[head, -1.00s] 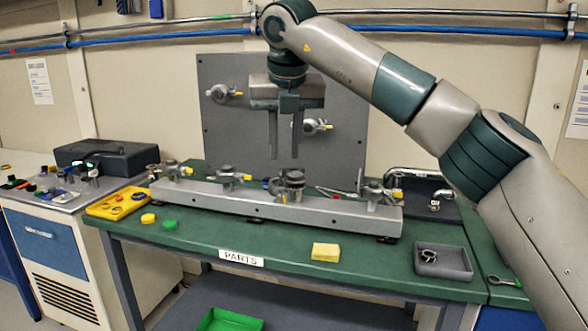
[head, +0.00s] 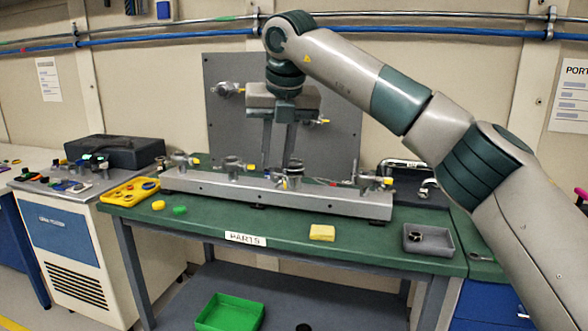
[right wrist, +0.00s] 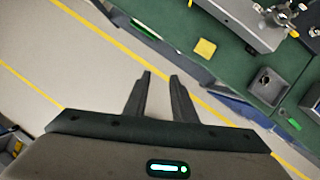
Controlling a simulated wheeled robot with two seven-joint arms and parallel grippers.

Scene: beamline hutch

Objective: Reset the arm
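My right arm comes in from the right in the head view, and its gripper (head: 277,163) points down. The two fingers are apart with nothing between them. In the head view they overlap the grey back panel, above the rear of the long metal rail. In the right wrist view the open gripper (right wrist: 160,76) shows bare floor between and beyond its fingers, with the bench edge to the right. My left arm and gripper are not in view.
The green bench (head: 205,225) carries the metal rail (head: 330,203) with fittings, a yellow tray (head: 118,191), a yellow block (head: 322,233) and a grey tray (head: 443,247). A green bin (head: 230,312) sits below. A grey panel (head: 340,140) with valves stands behind.

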